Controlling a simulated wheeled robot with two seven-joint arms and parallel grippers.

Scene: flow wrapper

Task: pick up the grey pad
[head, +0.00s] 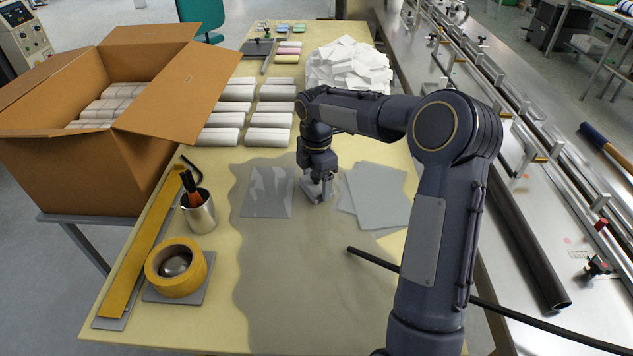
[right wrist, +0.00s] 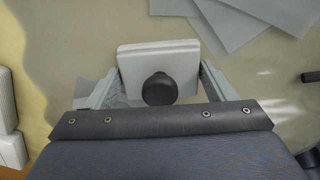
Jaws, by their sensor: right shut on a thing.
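The grey pad (right wrist: 158,56) is a pale grey block with a black round knob (right wrist: 159,89) on it, seen in the right wrist view between the two fingers. My right gripper (head: 318,190) is shut on the grey pad, low over the grey mat (head: 290,265) on the table. In the head view the gripper and wrist hide most of the pad, and I cannot tell whether it touches the mat. My left gripper is not in view.
Grey sheets (head: 378,195) lie right of the gripper and a clear sheet (head: 267,190) left. A tape roll (head: 176,268), a metal cup (head: 199,213) and a carton (head: 75,170) stand left. A dark rod (head: 370,258) crosses the front right. The mat's front is clear.

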